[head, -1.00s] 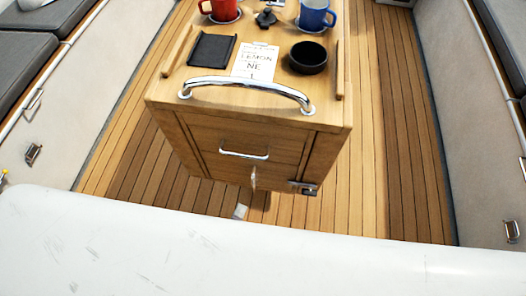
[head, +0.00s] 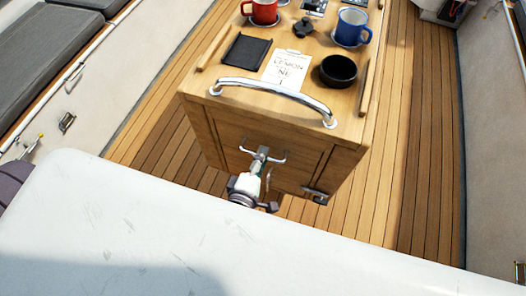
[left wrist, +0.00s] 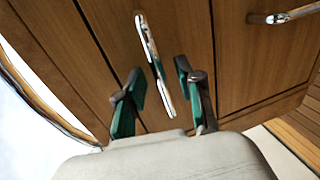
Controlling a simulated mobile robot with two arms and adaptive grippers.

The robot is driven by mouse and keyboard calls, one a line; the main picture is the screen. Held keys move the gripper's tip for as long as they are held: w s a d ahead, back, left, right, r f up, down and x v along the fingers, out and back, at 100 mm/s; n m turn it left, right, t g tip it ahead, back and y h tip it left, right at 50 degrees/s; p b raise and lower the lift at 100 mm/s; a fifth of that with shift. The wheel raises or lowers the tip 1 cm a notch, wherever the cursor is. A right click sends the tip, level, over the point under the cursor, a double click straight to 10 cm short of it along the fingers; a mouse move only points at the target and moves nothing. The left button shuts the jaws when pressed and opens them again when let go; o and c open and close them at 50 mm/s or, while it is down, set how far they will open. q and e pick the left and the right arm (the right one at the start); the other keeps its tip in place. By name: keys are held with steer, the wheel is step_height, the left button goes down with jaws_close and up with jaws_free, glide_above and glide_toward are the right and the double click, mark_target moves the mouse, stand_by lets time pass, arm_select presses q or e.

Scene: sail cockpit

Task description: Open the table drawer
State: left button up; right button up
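The wooden table (head: 232,113) stands ahead in the head view. Its drawer front (head: 230,140) sits flush with the cabinet face and carries a chrome bar handle (head: 280,158). My left gripper (head: 261,155) is at this handle, its hand partly covering the drawer front. In the left wrist view the handle (left wrist: 150,48) runs between the two green-padded fingertips (left wrist: 160,80) of my left gripper. The fingers are open, with a gap on both sides of the bar. My right gripper is not in view.
A curved chrome rail (head: 275,91) runs above the drawer, and a latch (head: 315,195) sits low on the right. The tabletop holds a red mug (head: 264,12), a blue mug (head: 352,27), a black bowl (head: 338,70) and a card (head: 286,70). Plank floor is clear beside it.

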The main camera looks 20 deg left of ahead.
arm_select(q)
steer(key=shift+w+f, duration=0.15)
steer(key=shift+w, duration=0.55)
jaws_close()
